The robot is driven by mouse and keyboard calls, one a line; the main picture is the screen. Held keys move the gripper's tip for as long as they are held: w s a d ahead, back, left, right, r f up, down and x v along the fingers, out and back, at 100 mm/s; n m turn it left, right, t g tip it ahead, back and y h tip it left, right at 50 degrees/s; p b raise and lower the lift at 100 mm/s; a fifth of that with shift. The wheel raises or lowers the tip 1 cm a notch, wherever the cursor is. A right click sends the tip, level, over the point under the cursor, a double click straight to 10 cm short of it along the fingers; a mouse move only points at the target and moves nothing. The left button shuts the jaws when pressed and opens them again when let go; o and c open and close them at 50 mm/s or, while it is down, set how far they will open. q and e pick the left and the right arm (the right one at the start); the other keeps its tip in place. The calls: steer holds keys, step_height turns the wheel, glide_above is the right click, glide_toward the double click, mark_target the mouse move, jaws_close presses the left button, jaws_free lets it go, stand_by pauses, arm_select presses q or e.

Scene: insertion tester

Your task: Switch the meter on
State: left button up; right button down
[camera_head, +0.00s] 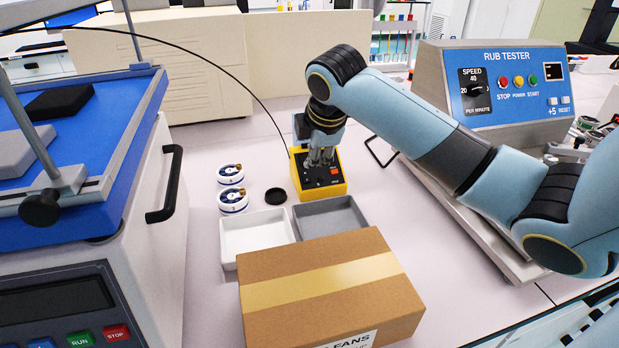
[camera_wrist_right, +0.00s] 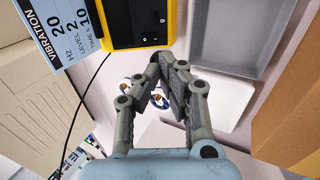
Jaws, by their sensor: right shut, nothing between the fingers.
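The meter (camera_head: 322,193) is a yellow box with a black top panel and a red button (camera_head: 334,171). It stands on the table in the middle of the head view, with a black cable at its back left. My right gripper (camera_head: 318,163) is shut and empty, pointing down over the meter's panel and hiding part of it. In the right wrist view the closed fingertips (camera_wrist_right: 167,57) show near the edge of the meter (camera_wrist_right: 172,22). I cannot tell whether they touch it. My left gripper is not in view.
Left of the meter are two round white-and-blue pieces (camera_head: 231,200) and a black cap (camera_head: 275,196). A white tray (camera_head: 225,245), a grey tray (camera_head: 362,212) and a cardboard box (camera_head: 330,297) stand in front. The blue rub tester (camera_head: 505,60) is behind my right arm.

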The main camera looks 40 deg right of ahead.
mark_target(307, 180)
steer(key=x, duration=0.9)
steer(key=shift+f+b, duration=0.15)
steer(key=shift+b, duration=0.25)
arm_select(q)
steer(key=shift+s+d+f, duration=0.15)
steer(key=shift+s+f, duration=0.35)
arm_select(e)
steer(key=shift+f, duration=0.1)
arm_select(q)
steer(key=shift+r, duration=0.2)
arm_select(e)
steer(key=shift+f, duration=0.15)
steer(key=shift+r+p, duration=0.85)
steer(key=shift+p, duration=0.4)
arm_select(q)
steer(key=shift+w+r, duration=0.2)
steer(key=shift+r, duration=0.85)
